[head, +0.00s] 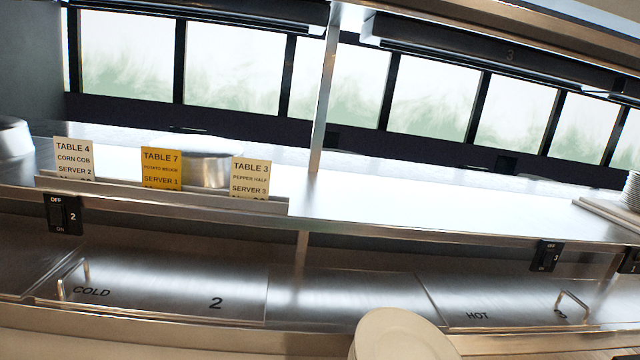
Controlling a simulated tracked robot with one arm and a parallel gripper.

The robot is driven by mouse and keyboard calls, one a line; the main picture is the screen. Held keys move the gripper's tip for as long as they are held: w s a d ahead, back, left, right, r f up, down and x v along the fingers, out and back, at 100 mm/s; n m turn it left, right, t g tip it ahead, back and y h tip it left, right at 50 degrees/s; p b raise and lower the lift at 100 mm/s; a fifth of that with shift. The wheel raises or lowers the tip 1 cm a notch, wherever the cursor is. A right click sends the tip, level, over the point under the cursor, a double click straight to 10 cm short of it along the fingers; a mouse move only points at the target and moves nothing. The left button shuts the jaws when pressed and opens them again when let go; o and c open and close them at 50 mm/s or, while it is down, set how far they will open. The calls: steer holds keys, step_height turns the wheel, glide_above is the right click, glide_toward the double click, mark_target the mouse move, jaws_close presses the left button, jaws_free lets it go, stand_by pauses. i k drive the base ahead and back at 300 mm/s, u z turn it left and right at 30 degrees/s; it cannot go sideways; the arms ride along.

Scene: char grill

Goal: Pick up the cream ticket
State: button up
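Three paper tickets stand upright in a metal ticket rail (240,203) on the steel shelf at left. The left one, a pale cream ticket (73,158), reads TABLE 4, CORN COB, SERVER 2. The right one, a slightly yellower pale ticket (251,178), reads TABLE 3, PEPPER HALF, SERVER 3. Between them is a deep yellow ticket (161,168) reading TABLE 7, POTATO WEDGE, SERVER 1. The rail hides the lower edges of the tickets. My gripper is not in view, and I cannot tell whether it is open or shut.
A steel round container (208,171) stands behind the yellow ticket. Below the shelf are steel lids marked COLD (180,285) and HOT (500,295). A pale rounded object (400,338) shows at the bottom. An upright post (324,100) stands right of the tickets. Plates (632,188) are stacked far right.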

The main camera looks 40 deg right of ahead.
mark_target(249, 177)
steer(key=z, duration=0.1)
steer(key=i, duration=0.4)
steer(key=z, duration=0.2)
steer(key=k, duration=0.9)
steer(key=z, duration=0.1)
steer(key=i, duration=1.4)
steer(key=u, duration=0.05)
